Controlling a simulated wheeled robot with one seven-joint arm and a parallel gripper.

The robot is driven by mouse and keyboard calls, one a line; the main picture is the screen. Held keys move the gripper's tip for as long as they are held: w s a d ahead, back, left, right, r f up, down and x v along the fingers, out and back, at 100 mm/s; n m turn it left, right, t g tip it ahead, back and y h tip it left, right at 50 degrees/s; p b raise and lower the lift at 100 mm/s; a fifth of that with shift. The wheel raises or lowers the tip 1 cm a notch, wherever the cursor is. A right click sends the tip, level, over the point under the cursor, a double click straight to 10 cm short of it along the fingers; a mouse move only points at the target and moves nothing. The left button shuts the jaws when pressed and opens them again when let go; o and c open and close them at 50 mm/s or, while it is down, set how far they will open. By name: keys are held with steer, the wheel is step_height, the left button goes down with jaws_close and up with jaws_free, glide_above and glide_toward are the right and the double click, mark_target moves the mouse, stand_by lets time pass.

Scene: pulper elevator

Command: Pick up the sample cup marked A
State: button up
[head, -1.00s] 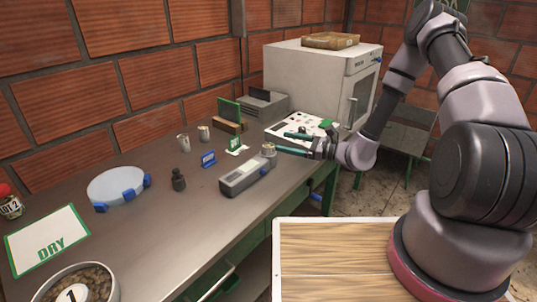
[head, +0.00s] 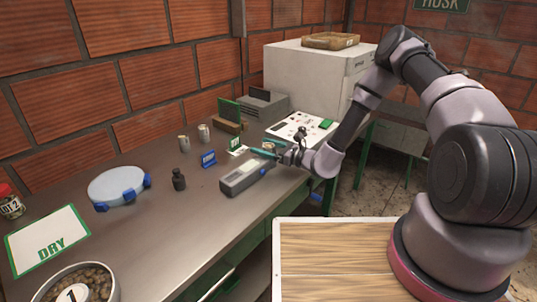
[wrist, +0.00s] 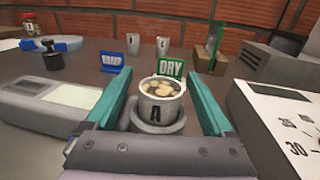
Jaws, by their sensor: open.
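The sample cup marked A (wrist: 160,106) is a small metal cup with a black letter A and pale beans inside. It stands upright in a grey round holder (wrist: 178,127) beside the grey meter (wrist: 55,103). In the wrist view my gripper (wrist: 157,84) is open, with one teal finger on each side of the cup. Gaps show between the fingers and the cup. In the head view my gripper (head: 262,151) reaches in from the right at the far end of the meter (head: 245,178), and its fingers partly hide the cup.
Two other metal cups (head: 184,143) (head: 204,132) stand behind. A dark weight (head: 179,179) stands left. The bench's front middle is clear.

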steer(key=shift+w+a, duration=0.35)
steer(key=shift+a, duration=0.2)
jaws_close()
